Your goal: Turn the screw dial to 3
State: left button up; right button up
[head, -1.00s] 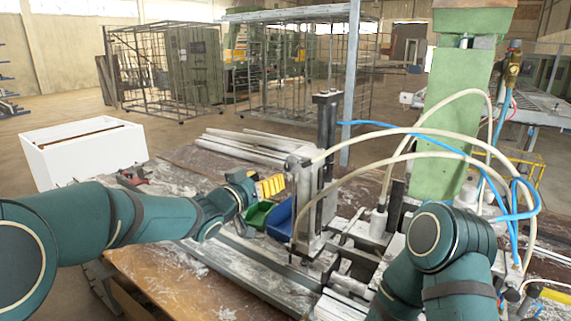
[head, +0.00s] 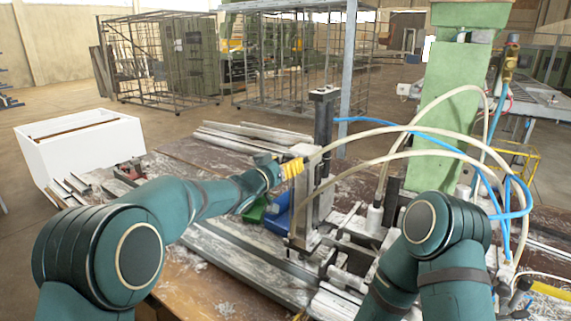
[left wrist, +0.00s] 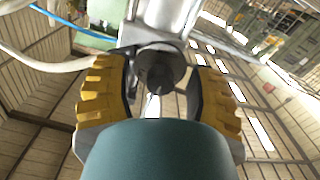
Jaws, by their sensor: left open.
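The screw dial (left wrist: 160,70) shows in the left wrist view as a dark round knob with a pointed centre, on the end of a grey metal body. My left gripper (left wrist: 158,84) is open, with one yellow ribbed finger on each side of the dial and gaps between. No numbers on the dial can be read. In the head view my left gripper (head: 291,168) is at the upper left side of the upright metal clamp unit (head: 313,200); the dial cannot be made out there. My right arm (head: 440,235) comes in at the lower right; its gripper is out of view.
A blue bin (head: 279,218) and a green bin (head: 255,211) sit below my left gripper. Pale hoses (head: 400,130) arch over the bench towards the green column (head: 452,110). Metal profiles (head: 240,262) lie along the bench front. A white box (head: 85,150) stands at the left.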

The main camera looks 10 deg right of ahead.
pick_arm(q)
grip_shut()
jog(key=shift+m+b, duration=0.95)
jog(key=shift+m, duration=0.35)
jog(key=m+b, duration=0.2)
jog(key=m, duration=0.1)
jog(key=shift+m, duration=0.3)
jog(key=m+b, duration=0.2)
jog(key=m, duration=0.3)
jog(key=shift+m+b, duration=0.3)
jog(key=shift+b, duration=0.05)
jog(key=shift+r, duration=0.1)
grip_release()
jog(key=shift+d, duration=0.1)
